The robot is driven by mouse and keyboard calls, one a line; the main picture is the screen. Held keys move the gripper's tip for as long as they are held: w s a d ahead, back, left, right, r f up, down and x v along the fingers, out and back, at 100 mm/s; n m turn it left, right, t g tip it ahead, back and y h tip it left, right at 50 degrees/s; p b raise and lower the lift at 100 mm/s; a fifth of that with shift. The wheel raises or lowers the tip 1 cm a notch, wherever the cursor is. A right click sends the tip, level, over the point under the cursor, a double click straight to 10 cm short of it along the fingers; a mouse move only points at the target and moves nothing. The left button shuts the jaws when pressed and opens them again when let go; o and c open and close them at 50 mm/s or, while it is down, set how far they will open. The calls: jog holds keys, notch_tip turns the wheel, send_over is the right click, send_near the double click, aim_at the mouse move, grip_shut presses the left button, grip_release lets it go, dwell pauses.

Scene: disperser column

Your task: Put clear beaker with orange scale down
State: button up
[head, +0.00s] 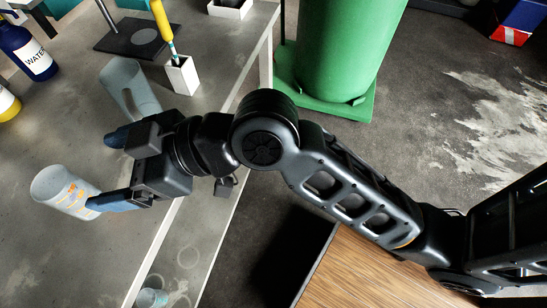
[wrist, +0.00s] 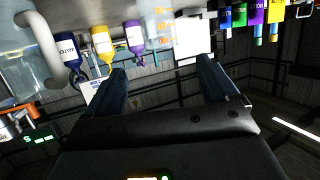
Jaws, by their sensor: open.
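The clear beaker with orange scale (head: 66,193) is on the grey table at the left of the head view, and it looks upright. Its orange marks also show at the top of the wrist view (wrist: 160,22), beyond my fingertips. My gripper (head: 97,172) is open with its two blue fingers wide apart. The lower finger's tip overlaps the beaker's base in the head view; I cannot tell whether they touch. Nothing is visible between the fingers. The gripper also shows in the wrist view (wrist: 162,82).
Another clear beaker (head: 131,88) stands near the upper finger. A white holder (head: 182,76) with a yellow-handled tool, a dark stand (head: 137,39) and a blue WATER bottle (head: 30,53) are behind. A small cup (head: 151,298) sits lower. Bare table lies between the beakers.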

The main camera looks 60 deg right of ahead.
jog(key=s+d+f+m+t+h, duration=0.2)
jog(key=s+d+f+m+h, duration=0.5)
jog(key=s+d, duration=0.5)
jog(key=s+d+r+h, duration=0.1)
jog(key=s, duration=0.7)
jog(key=s+d+r+t+h, duration=0.1)
jog(key=s+d, duration=0.1)
jog(key=s, duration=0.6)
jog(key=shift+s+d+m, duration=0.15)
jog(key=shift+d+m, duration=0.1)
jog(key=shift+m, duration=0.05)
